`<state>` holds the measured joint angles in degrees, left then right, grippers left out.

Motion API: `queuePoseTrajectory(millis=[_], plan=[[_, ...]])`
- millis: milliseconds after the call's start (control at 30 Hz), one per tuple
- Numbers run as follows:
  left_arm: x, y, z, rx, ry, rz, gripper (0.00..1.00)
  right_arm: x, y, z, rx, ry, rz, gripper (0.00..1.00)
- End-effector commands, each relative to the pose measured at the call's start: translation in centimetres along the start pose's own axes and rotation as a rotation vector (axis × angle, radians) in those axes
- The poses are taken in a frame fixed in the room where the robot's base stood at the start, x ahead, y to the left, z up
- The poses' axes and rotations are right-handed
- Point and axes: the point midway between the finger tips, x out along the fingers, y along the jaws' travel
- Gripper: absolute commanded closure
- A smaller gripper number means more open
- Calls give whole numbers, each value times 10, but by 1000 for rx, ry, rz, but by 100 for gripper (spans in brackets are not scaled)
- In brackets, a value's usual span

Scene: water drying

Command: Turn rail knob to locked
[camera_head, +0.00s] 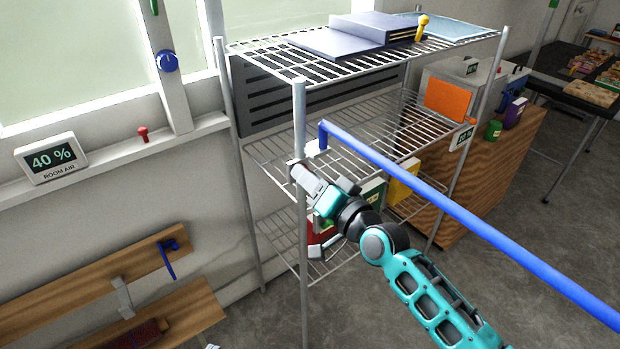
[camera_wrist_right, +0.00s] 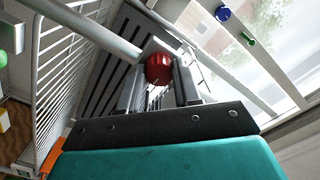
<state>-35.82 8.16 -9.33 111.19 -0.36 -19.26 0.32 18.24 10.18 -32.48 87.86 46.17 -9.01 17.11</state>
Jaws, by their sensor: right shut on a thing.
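A round red knob (camera_wrist_right: 159,68) shows between the finger pads of my right gripper in the right wrist view. My right gripper (camera_head: 298,169) is shut on it, beside the front left post (camera_head: 300,118) of the wire shelf rack. In the head view the gripper hides the knob. A long blue rail (camera_head: 440,198) runs from a white bracket (camera_head: 316,148) by that post toward the lower right. I see no lock marking on the knob, so its setting cannot be told. My left gripper is not in view.
A humidity display (camera_head: 51,159) reading 40 % and another red knob (camera_head: 142,133) sit on the windowsill. Wooden boards (camera_head: 85,280) are at lower left.

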Motion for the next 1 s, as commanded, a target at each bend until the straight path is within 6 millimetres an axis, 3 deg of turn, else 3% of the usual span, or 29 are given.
queuePoseTrajectory(millis=[500, 533, 800, 1000], plan=[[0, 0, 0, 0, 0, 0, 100, 0, 0, 1, 23, -1, 0, 98], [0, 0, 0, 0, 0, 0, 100, 0, 0, 1, 23, -1, 0, 66], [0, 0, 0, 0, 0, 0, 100, 0, 0, 0, 21, -1, 0, 42], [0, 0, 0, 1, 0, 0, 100, 0, 0, 0, 20, 0, 0, 42]])
